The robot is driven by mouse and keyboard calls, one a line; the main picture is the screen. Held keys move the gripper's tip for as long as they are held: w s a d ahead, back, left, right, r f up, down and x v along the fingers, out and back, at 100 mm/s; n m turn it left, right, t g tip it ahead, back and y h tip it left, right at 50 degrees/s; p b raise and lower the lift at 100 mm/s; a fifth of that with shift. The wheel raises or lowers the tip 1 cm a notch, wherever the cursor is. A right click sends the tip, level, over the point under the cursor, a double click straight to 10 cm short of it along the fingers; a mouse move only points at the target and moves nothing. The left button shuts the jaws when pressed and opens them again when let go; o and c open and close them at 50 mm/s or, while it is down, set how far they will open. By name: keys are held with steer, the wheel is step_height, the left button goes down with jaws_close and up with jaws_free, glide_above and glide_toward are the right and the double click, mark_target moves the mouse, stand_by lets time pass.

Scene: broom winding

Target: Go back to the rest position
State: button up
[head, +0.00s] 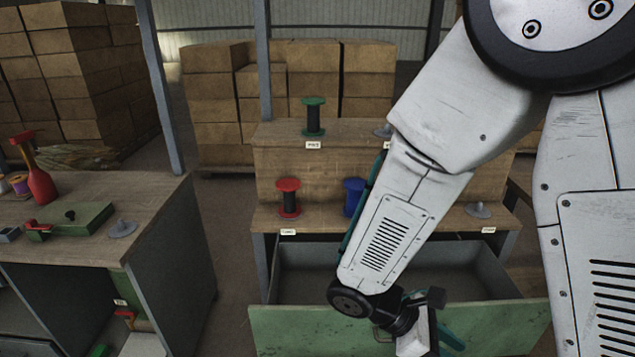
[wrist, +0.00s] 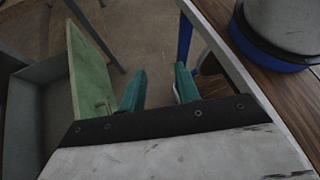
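My gripper (wrist: 160,88) shows in the wrist view with its two teal fingers apart and nothing between them. In the head view my gripper (head: 440,337) is low, at the right part of the green drawer front, and partly hidden by my own arm. The open drawer has a green front (head: 300,330) and a grey inside (head: 315,287) that looks empty where visible. In the wrist view the green front (wrist: 87,75) with a small handle stands left of the fingers, apart from them.
A stepped wooden stand holds a green spool (head: 314,117), a red spool (head: 288,197) and a partly hidden blue spool (head: 353,196). A blue-rimmed grey object (wrist: 280,45) stands on wood near the gripper's right.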

steer(key=s+d+r+m+t+y, duration=0.1)
steer(key=s+r+m+y, duration=0.1)
steer(key=r+m, duration=0.3)
steer(key=s+d+r+m+t+y, duration=0.1)
steer(key=s+r+m+t+y, duration=0.1)
steer(key=r+m+y, duration=0.3)
steer(key=s+d+r+m+t+y, duration=0.1)
steer(key=r+m+y, duration=0.3)
steer(key=r, duration=0.5)
steer(key=shift+s+d+r+m+t, duration=0.4)
steer(key=shift+s+m+t, duration=0.2)
steer(key=shift+s+m, duration=0.2)
